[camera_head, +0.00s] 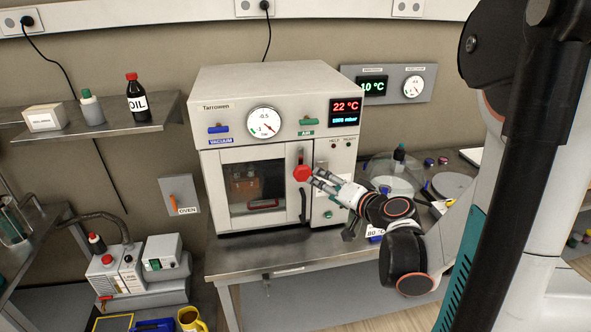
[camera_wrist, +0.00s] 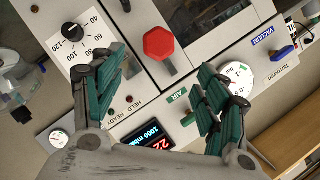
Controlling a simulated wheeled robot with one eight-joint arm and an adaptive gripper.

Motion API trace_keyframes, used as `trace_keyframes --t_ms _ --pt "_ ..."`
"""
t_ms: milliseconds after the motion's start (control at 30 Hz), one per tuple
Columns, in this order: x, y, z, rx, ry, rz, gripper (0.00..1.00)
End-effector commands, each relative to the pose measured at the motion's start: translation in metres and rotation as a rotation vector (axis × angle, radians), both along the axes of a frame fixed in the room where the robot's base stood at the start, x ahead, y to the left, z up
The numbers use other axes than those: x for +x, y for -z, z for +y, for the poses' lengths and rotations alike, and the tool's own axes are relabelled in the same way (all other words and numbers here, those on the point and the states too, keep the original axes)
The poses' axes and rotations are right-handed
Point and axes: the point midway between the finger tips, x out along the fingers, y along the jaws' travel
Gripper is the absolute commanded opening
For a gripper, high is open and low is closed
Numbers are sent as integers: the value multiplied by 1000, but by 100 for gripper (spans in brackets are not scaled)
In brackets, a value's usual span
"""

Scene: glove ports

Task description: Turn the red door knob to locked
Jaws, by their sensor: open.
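The red door knob (camera_head: 302,173) sits on the right edge of the white oven's door. I cannot tell whether a fingertip touches the knob. The white oven (camera_head: 285,100) has a windowed door (camera_head: 262,217).
A dark door handle (camera_head: 303,205) hangs below the knob. The blue vacuum lever (camera_head: 218,129) and green air lever (camera_head: 306,121) flank the gauge (camera_head: 264,122) above. A temperature dial (camera_wrist: 72,31) is on the right panel.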

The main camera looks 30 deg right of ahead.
Motion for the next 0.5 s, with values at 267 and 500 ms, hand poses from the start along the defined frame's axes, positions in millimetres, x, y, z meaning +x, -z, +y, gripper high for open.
trace_keyframes --t_ms 267,500 --pt "26 10 0 -3 2 -3 68" --pt "72 23 1 -2 3 -3 68"
